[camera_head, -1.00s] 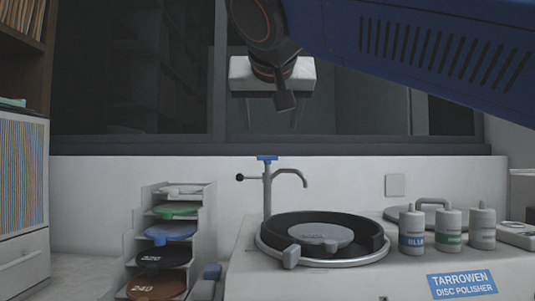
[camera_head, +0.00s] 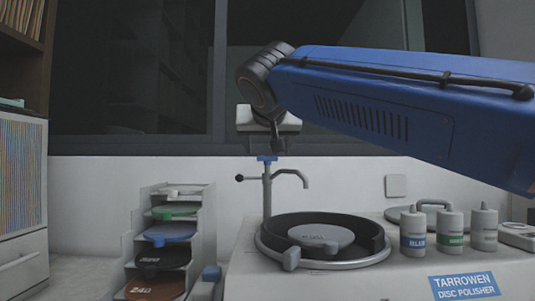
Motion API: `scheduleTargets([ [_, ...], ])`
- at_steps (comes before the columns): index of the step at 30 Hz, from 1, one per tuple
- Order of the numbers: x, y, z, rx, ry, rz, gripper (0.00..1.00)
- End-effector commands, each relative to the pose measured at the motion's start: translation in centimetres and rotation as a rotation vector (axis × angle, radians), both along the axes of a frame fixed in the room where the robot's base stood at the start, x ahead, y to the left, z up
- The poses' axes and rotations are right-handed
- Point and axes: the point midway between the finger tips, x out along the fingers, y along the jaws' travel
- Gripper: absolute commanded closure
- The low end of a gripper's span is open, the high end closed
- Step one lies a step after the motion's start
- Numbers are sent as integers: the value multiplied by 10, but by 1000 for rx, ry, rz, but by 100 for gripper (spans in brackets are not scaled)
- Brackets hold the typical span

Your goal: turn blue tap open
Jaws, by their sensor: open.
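The tap (camera_head: 267,195) stands upright at the back of the polisher, with a blue handle (camera_head: 267,158) on top, a curved spout to the right and a black knob to the left. My gripper (camera_head: 266,148) points down just above the blue handle in the picture. Its jaws are open and show nothing held. A dark finger hangs just right of the handle's top. I cannot tell whether the finger touches the handle.
The disc polisher (camera_head: 325,285) has a round black bowl (camera_head: 320,234) below the spout. Several capped bottles (camera_head: 449,231) stand at its right. A stepped rack of coloured discs (camera_head: 167,240) stands at the left.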

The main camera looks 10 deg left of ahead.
Motion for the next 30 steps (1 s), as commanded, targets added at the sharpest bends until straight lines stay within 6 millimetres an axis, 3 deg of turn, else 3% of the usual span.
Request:
scheduleTargets([
  [9,34,8,-14,1,0,-1,34],
  [21,39,10,-17,1,0,0,34],
  [26,39,10,-17,0,0,0,73],
  [30,39,10,-17,0,0,0,76],
])
